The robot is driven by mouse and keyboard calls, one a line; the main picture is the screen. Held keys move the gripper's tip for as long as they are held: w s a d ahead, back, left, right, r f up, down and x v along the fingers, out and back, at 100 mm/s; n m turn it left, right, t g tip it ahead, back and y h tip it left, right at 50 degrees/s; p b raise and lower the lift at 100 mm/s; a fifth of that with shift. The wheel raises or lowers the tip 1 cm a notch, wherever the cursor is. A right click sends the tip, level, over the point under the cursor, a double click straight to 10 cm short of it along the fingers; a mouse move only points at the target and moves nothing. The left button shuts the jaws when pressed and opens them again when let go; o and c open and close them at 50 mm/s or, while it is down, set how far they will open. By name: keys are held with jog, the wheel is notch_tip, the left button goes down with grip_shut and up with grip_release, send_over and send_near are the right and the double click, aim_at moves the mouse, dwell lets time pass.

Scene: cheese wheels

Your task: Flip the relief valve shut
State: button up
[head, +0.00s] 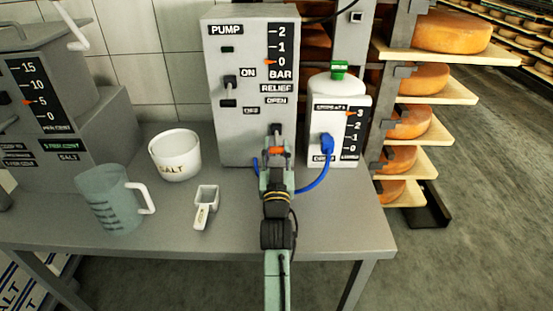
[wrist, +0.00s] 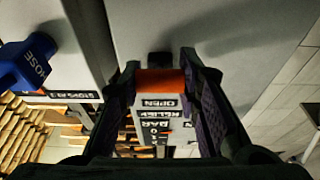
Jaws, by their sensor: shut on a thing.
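The relief valve's orange handle (head: 277,150) is on the front of the grey pump box (head: 225,140), below the RELIEF and OPEN labels. A dark mount (head: 277,130) shows just above it. My gripper (head: 276,157) is at the handle, in front of the box. In the wrist view my gripper's two dark fingers (wrist: 160,88) stand on either side of the orange handle (wrist: 160,80) and are closed on it. The fingers and arm cover the box face below the handle, so any label there is hidden. The handle's exact tilt is hard to tell.
A white salt bowl (head: 175,157), a scoop (head: 206,205) and a clear jug (head: 112,205) are left on the grey table (head: 340,235). Cheese shelves (head: 425,90) are at the right.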

aim_at(277, 147)
jog(key=shift+r, duration=0.1)
jog(key=o, duration=1.2)
jog(key=shift+c, duration=0.2)
notch_tip(277, 147, up, 10)
jog(key=shift+f, duration=0.1)
